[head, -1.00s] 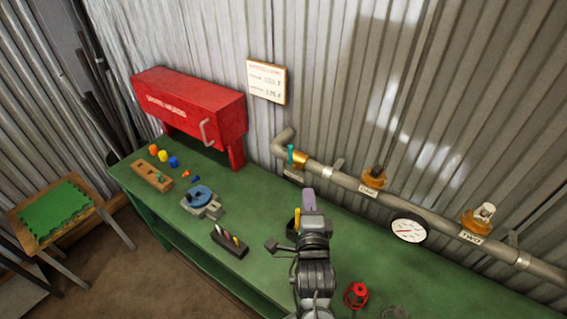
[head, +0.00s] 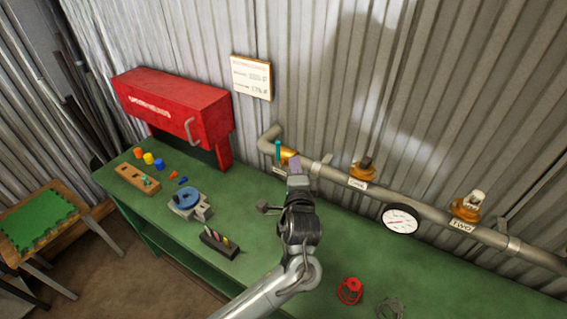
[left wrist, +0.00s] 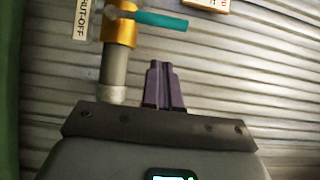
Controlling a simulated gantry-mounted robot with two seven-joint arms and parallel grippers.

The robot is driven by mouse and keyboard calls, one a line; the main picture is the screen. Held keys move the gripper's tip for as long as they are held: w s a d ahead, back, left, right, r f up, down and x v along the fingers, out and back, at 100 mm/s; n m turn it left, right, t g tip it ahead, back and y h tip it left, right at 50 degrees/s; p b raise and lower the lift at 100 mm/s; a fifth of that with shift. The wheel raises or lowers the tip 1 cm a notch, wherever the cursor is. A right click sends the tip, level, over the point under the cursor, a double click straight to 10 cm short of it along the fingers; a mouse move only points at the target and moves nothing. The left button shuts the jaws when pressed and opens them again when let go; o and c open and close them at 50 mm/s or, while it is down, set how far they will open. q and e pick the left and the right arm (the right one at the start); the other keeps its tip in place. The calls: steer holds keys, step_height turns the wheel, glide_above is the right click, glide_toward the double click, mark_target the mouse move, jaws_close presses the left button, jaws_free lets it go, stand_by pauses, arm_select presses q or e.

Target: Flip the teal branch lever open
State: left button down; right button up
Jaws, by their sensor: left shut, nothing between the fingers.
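The teal lever (head: 278,150) sits on a brass valve (head: 287,155) at the left end of the grey wall pipe (head: 330,174). In the head view the lever stands upright, across the pipe's run. The left wrist view shows the teal lever (left wrist: 160,20) sticking out sideways from the brass valve body (left wrist: 119,28), with a SHUT-OFF tag beside it. My left gripper (head: 294,166), with purple fingers, is shut and empty just in front of the pipe, right of the lever. In the left wrist view its fingertips (left wrist: 160,65) are below the lever, apparently apart from it. My right gripper is out of view.
Two more brass valves, one with a dark handle (head: 366,161) and one with a pale handle (head: 477,198), and a round gauge (head: 401,220) are on the pipe. A red cabinet (head: 175,105) stands left on the green bench (head: 265,250). A red wheel (head: 350,290) lies in front.

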mark_target(278, 154)
arm_select(q)
steer(key=shift+w+a+b, duration=0.9)
steer(key=shift+w+a, duration=0.65)
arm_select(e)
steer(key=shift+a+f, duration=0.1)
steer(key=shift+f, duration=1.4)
